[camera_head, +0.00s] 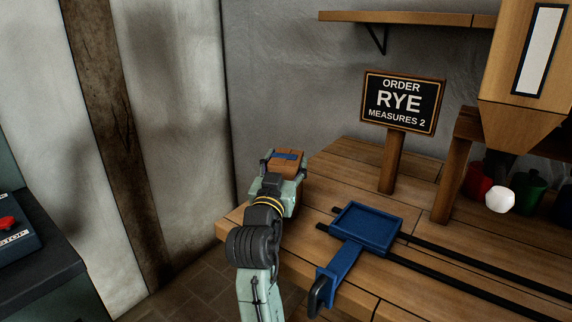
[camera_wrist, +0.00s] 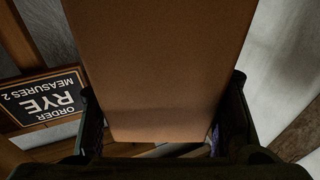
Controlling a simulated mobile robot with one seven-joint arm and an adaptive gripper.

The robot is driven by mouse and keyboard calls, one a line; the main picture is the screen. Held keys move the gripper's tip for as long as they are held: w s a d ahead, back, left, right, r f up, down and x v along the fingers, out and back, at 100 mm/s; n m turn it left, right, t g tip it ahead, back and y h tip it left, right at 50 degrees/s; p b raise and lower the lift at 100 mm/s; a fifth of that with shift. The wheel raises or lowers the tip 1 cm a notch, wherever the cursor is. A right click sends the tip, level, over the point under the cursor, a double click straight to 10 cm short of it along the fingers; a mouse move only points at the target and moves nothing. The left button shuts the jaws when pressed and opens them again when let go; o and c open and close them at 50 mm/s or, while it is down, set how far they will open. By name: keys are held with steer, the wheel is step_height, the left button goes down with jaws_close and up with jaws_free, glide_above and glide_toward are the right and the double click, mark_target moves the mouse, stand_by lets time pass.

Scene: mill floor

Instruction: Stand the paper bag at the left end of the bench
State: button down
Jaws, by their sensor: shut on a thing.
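The brown paper bag (camera_head: 288,169) shows in the head view at the left end of the wooden bench (camera_head: 330,172), with a blue patch on its top. My gripper (camera_head: 284,166) is shut on it, one finger on each side. In the wrist view the bag (camera_wrist: 160,75) fills the middle between the dark fingers. My gripper and wrist hide the bag's lower part in the head view. I cannot tell whether its base touches the bench.
A blue tray (camera_head: 368,228) with a handle sits on dark rails (camera_head: 470,262) along the bench. An order sign (camera_head: 402,102) reading "RYE, MEASURES 2" stands behind it. A wooden hopper (camera_head: 525,75), red cup (camera_head: 476,181) and green cup (camera_head: 528,190) are at right. A control box (camera_head: 20,235) is far left.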

steer(key=c, duration=0.6)
jaws_free()
steer(key=shift+f, duration=0.1)
steer(key=shift+r, duration=0.35)
steer(key=b+v, duration=0.2)
steer(key=v, duration=0.1)
steer(key=b+v, duration=0.2)
steer(key=v, duration=0.2)
steer(key=b+v, duration=0.2)
steer(key=v, duration=0.1)
steer(key=shift+s+f, duration=0.25)
steer(key=shift+f, duration=0.2)
steer(key=shift+s+a+r+b, duration=0.15)
steer(key=shift+s+b, duration=0.25)
steer(key=shift+b, duration=0.25)
steer(key=shift+s+a+b, duration=0.1)
steer(key=shift+s+b, duration=0.25)
steer(key=shift+b, duration=0.25)
